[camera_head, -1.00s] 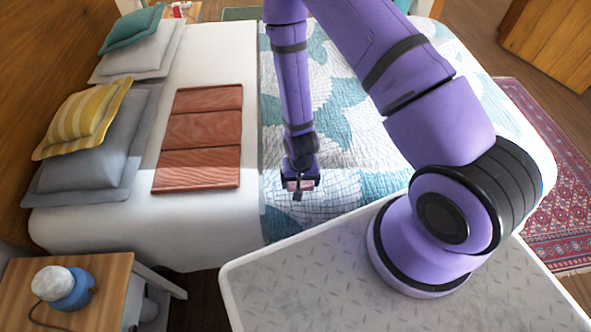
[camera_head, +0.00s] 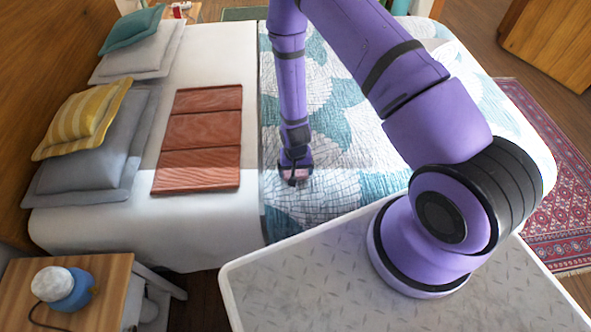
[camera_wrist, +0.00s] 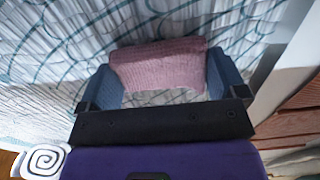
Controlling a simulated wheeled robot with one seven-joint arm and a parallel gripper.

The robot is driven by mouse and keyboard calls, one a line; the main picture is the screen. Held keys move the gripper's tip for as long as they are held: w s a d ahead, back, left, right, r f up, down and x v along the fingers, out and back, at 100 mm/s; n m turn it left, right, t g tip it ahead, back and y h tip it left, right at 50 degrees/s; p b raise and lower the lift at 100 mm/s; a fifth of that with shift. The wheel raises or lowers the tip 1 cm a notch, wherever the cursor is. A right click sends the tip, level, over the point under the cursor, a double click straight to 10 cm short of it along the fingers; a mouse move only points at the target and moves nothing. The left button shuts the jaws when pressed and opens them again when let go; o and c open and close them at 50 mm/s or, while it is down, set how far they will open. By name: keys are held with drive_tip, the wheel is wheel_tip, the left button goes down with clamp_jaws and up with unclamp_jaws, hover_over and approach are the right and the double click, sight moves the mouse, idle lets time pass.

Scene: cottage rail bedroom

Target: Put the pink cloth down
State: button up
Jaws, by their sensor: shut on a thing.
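The pink cloth (camera_wrist: 160,64) is a small ribbed bundle between the two blue fingers of my gripper (camera_wrist: 160,82) in the wrist view. My gripper is shut on it, with a finger at each end. In the head view my gripper (camera_head: 295,177) is low over the patterned quilt (camera_head: 335,200), near the bed's front edge. Only a bit of the cloth shows there, at the gripper tip. I cannot tell whether the cloth touches the quilt.
Reddish wooden panels (camera_head: 201,129) lie on the white sheet left of my gripper. Pillows (camera_head: 92,150) line the bed's left side. A nightstand (camera_head: 105,275) with a blue and white lamp (camera_head: 63,287) stands at lower left. The quilt around my gripper is clear.

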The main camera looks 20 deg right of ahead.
drive_tip(key=o, duration=0.5)
drive_tip(key=shift+f, duration=0.1)
wheel_tip(320, 180, up, 42)
drive_tip(key=d+f+n+t, duration=0.1)
drive_tip(key=d+n+t, duration=0.1)
drive_tip(key=s+d+r+t, duration=0.1)
drive_tip(key=s+r, duration=0.5)
drive_tip(key=s, duration=0.1)
drive_tip(key=s+d+r+n+t, duration=0.1)
drive_tip(key=s+d+r, duration=0.1)
drive_tip(key=s+r, duration=0.5)
drive_tip(key=s+d+r+t, duration=0.1)
drive_tip(key=s+d+r, duration=0.1)
drive_tip(key=s+r, duration=0.4)
drive_tip(key=shift+s+r+n, duration=0.3)
drive_tip(key=shift+s+r, duration=0.1)
drive_tip(key=shift+s, duration=0.1)
